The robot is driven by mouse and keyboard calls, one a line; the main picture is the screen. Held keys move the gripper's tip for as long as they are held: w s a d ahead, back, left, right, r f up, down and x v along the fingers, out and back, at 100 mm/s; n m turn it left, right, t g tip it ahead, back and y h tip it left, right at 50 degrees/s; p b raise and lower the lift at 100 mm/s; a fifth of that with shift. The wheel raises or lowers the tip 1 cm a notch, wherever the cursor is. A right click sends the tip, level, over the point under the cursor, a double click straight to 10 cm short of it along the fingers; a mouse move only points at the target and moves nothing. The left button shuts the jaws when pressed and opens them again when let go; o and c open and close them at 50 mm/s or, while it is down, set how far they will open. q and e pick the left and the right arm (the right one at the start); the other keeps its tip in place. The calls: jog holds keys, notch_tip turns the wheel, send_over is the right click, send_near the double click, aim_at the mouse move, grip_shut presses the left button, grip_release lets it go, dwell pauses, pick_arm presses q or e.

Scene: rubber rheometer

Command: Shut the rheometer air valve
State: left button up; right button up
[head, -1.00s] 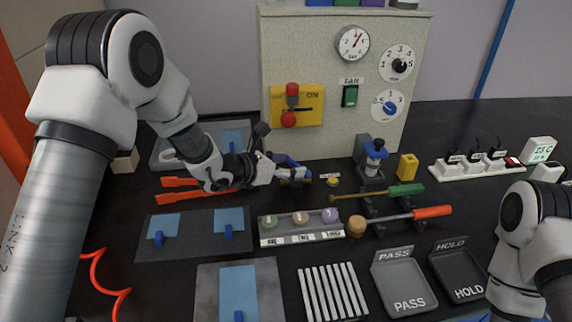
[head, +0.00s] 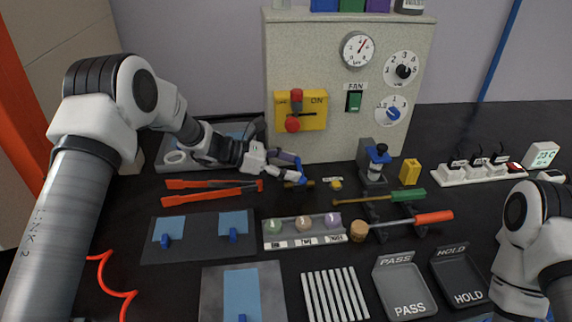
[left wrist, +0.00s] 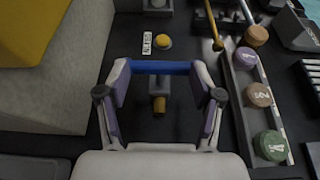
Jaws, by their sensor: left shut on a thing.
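The air valve (left wrist: 158,104) is a small brass fitting low on the black bench, and its brass end shows in the head view (head: 308,183). A blue bar (left wrist: 160,67), which looks like its lever, spans the space between my left fingertips. My left gripper (head: 296,170) is over the valve and shut on this bar, one finger at each end. The fingers partly hide the valve in the head view, so I cannot tell its exact lever angle. My right gripper is not in view; only part of my right arm shows.
The rheometer cabinet (head: 342,140) stands behind the valve. A yellow button (head: 336,184) lies just right of it. Orange-handled tongs (head: 205,196) lie to the left. A rack of several coloured samples (head: 282,241) is in front, with a screwdriver (head: 433,217) to the right.

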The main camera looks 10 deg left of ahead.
pick_arm(q)
jog(key=shift+s+d+f, duration=0.2)
jog(key=shift+f, duration=0.1)
jog(key=o, duration=1.3)
jog(key=shift+w+d, duration=0.1)
jog(key=shift+d, duration=0.2)
jog(key=shift+w+d, duration=0.15)
jog(key=shift+d, duration=0.1)
jog(key=shift+a, duration=0.15)
jog(key=shift+w+a+r, duration=0.1)
jog(key=shift+a+r, duration=0.1)
jog(key=shift+a, duration=0.15)
jog(key=v, duration=1.1)
